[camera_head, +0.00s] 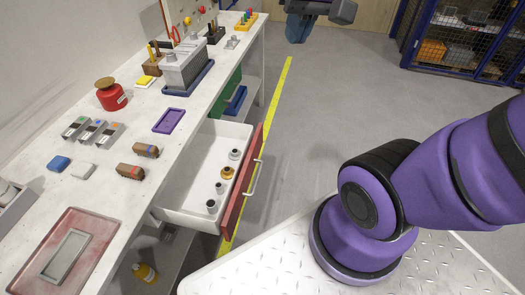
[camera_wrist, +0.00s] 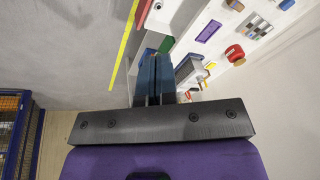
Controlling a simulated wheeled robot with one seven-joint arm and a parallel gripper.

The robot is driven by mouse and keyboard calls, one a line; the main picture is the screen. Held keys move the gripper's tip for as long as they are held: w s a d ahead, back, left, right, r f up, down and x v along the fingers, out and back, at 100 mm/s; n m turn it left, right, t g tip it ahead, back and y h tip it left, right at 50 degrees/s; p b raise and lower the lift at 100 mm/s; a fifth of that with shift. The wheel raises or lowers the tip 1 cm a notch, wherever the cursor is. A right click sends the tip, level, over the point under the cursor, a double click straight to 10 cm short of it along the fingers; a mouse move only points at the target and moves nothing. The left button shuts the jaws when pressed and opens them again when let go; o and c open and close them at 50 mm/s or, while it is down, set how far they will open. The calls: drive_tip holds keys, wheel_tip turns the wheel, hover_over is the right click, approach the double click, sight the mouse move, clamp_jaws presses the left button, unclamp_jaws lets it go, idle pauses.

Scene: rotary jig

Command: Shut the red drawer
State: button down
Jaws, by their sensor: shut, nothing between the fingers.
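The red drawer (camera_head: 243,190) stands pulled out from under the white workbench in the head view. Its red front carries a pale bar handle (camera_head: 254,178). Inside its white tray lie several small grey round parts and a gold one (camera_head: 227,172). A strip of its red front also shows at the top of the wrist view (camera_wrist: 144,12). My gripper (camera_head: 298,38) is at the top of the head view, beyond the bench's far end and well away from the drawer. Its blue fingers (camera_wrist: 155,60) are shut and empty in the wrist view.
The bench top (camera_head: 60,135) holds a red jar (camera_head: 111,94), a purple tray (camera_head: 169,121), a grey jig (camera_head: 185,65) and several small blocks. A green drawer (camera_head: 231,90) sits farther along. The floor beside the yellow line (camera_head: 270,120) is clear. A mesh cage (camera_head: 465,45) stands at the back right.

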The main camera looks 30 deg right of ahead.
drive_tip(key=w+d+f+m+g+y, duration=0.1)
drive_tip(key=w+d+f+m+y, duration=0.4)
drive_tip(key=w+f, duration=0.6)
drive_tip(key=w+d+f+m+g+y, duration=0.2)
drive_tip(key=w+d+f+m+y, duration=0.35)
drive_tip(key=w+f, duration=0.55)
drive_tip(key=d+f+m+t+y, duration=0.1)
drive_tip(key=d+f+m+t, duration=0.25)
drive_tip(key=f, duration=0.65)
drive_tip(key=d+f+m+t+y, duration=0.2)
drive_tip(key=d+f+m, duration=0.15)
drive_tip(key=f, duration=0.65)
drive_tip(key=m+t+h, duration=0.2)
drive_tip(key=m+t, duration=0.6)
approach(260, 145)
drive_tip(key=x, duration=0.7)
drive_tip(key=shift+a+r, duration=0.35)
drive_tip(key=shift+a, duration=0.1)
